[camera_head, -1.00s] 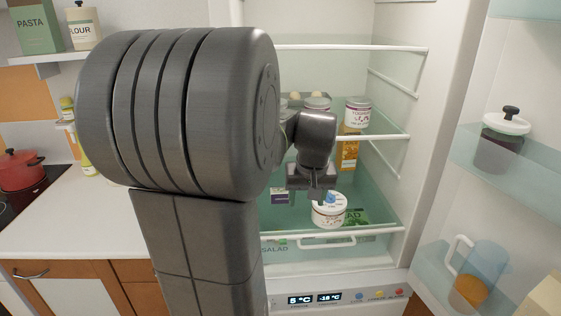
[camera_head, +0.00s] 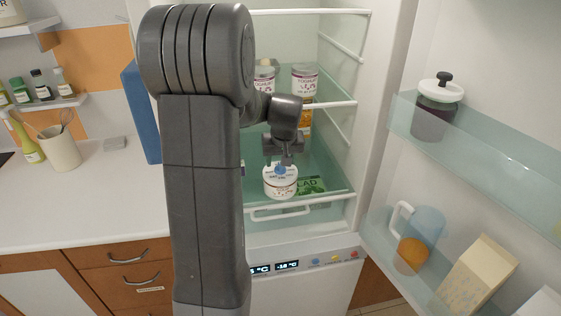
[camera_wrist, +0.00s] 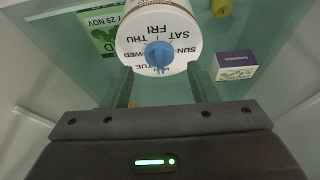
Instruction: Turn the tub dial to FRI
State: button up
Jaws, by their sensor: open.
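A white round tub (camera_head: 281,184) with a blue dial (camera_head: 281,170) on its lid stands on a low glass shelf of the open fridge. In the wrist view, the tub lid (camera_wrist: 185,28) carries day names around the blue dial (camera_wrist: 158,54), with FRI on the far side from my gripper. Which day the dial points at is hard to tell. My gripper (camera_head: 283,157) is just behind and above the dial in the head view. In the wrist view, my gripper (camera_wrist: 160,80) is open, its fingers apart on the near side of the dial, with nothing between them.
A green salad pack (camera_head: 312,185) lies beside the tub, and a purple-topped box (camera_wrist: 235,65) shows on its other side in the wrist view. A white shelf rail (camera_head: 300,203) runs in front. Jars (camera_head: 304,78) stand on the shelf above. The open door holds a jug (camera_head: 425,228).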

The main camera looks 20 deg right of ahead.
aim_at(280, 168)
jog(key=shift+x, duration=1.25)
jog(key=shift+c, duration=0.4)
jog(key=c, duration=0.9)
